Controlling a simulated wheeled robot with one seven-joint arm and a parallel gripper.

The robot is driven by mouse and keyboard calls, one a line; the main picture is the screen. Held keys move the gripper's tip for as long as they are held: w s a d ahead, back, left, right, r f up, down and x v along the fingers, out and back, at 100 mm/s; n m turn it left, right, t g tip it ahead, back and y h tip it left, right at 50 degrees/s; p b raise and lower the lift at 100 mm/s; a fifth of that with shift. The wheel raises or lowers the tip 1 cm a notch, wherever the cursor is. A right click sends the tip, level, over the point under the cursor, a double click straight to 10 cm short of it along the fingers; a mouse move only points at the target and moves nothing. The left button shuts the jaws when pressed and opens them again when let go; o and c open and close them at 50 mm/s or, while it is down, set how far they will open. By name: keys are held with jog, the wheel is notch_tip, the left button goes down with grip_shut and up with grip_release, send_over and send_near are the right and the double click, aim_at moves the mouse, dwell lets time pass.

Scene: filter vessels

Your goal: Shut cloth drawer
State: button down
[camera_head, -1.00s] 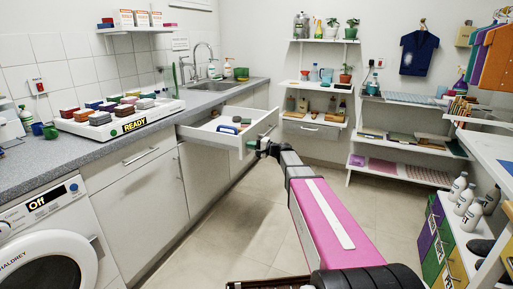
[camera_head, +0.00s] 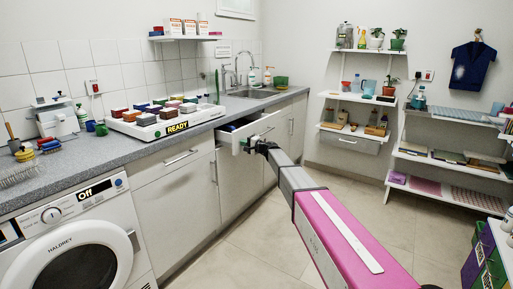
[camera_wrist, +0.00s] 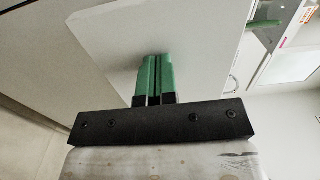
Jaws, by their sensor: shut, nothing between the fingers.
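The cloth drawer (camera_head: 240,138) is a white drawer under the grey counter, in the head view's middle. It stands partly out, and a bit of its inside with a blue item (camera_head: 232,127) shows over its edge. My gripper (camera_head: 254,146) is at the drawer's front panel, with its fingers shut and empty. In the wrist view the green fingers (camera_wrist: 155,78) are together and point at the white front panel (camera_wrist: 185,35). They look to be touching it or very close; I cannot tell which.
A white tray of coloured blocks (camera_head: 165,123) with a READY sign sits on the counter above. A washing machine (camera_head: 85,245) stands at the left. Wall shelves (camera_head: 440,160) are at the right. The floor (camera_head: 345,195) before the cabinets is clear.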

aim_at(224, 136)
jog(key=x, duration=1.5)
jog(key=shift+r, duration=0.1)
jog(key=shift+w+a, duration=0.15)
jog(key=v, duration=1.5)
jog(key=s+d+f+n+g+h, duration=0.2)
jog(key=s+d+f, duration=0.3)
jog(key=s, duration=0.4)
jog(key=s+d+f+n+g+h, duration=0.1)
jog(key=s+d+f+g+h, duration=0.15)
jog(key=s+d+f, duration=0.5)
jog(key=s+d+f+n+g+h, duration=0.1)
jog(key=s+d+f+n+h, duration=0.2)
jog(key=s, duration=0.7)
jog(key=s+d+f+g+h, duration=0.1)
jog(key=s+d+h, duration=0.3)
jog(key=s+d, duration=0.5)
jog(key=s+d+f+g+h, duration=0.2)
jog(key=s+d+f+h, duration=0.2)
jog(key=s+d, duration=0.6)
jog(key=s, duration=0.5)
jog(key=shift+d+f, duration=0.2)
jog(key=shift+f, duration=0.1)
jog(key=shift+g, duration=0.25)
